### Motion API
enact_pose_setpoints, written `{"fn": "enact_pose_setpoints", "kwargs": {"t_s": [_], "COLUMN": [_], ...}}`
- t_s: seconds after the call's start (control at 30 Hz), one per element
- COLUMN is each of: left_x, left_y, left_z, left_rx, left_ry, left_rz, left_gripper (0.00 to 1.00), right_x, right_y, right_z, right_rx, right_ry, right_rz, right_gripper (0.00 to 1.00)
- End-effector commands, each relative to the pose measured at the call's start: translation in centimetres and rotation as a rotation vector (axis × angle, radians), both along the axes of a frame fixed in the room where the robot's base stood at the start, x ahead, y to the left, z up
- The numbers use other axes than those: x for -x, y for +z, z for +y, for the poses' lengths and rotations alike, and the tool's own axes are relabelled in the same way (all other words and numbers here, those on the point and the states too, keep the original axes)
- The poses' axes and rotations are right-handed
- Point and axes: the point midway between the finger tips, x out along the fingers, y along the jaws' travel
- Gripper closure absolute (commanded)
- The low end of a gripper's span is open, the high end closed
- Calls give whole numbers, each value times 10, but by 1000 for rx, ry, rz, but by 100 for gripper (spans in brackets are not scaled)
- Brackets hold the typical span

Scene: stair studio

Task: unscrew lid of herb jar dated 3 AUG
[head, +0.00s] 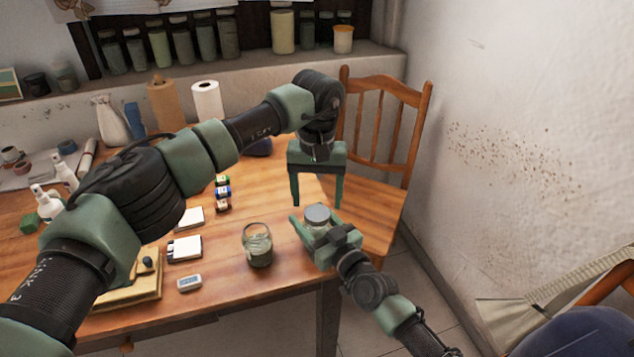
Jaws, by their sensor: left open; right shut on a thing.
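A glass jar with a grey lid (317,214) is held near the right front corner of the table, and its date cannot be read. My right gripper (318,232) is shut around this jar's body, with its arm coming from the lower right. The gripper hides much of the jar. My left gripper (317,202) is open, pointing down, its two fingers just above the lid and to either side of it. Whether it touches the lid is hard to tell. A second glass jar (258,247) with dark green contents stands to the left and appears to have no lid.
The wooden table (270,282) also bears small colored bottles (223,190), white cards (185,248), a small white device (189,283) and a paper roll (207,101). A wooden chair (420,110) stands behind the grippers. The wall is at the right.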

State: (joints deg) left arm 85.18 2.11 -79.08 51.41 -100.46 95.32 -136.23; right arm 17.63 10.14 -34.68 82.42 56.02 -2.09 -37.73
Motion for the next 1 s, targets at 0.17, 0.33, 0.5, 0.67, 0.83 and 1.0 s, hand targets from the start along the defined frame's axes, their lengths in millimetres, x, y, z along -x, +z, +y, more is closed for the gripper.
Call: {"fn": "enact_pose_setpoints", "kwargs": {"t_s": [0.17, 0.33, 0.5, 0.67, 0.83, 1.0], "left_x": [0, 0, 0, 0, 0, 0], "left_y": [-24, -33, -34, -34, -34, -34], "left_z": [0, 0, 0, 0, 0, 0], "left_rx": [0, -1, -1, -1, -1, -1], "left_ry": [1, 1, 1, 1, 2, 66], "left_rz": [1, 0, 0, 0, 0, -1], "left_gripper": [31, 31, 31, 51, 98, 99], "right_x": [0, 0, 0, 0, 0, 0], "right_y": [1, 1, 1, 1, 1, 1], "right_z": [0, 0, 0, 0, 0, 0], "right_rx": [-1, -1, -1, -1, -1, -2], "right_ry": [0, 0, 0, 0, 0, 0], "right_rz": [-2, -2, -2, -2, -2, -1], "right_gripper": [100, 100, 100, 100, 100, 100]}}
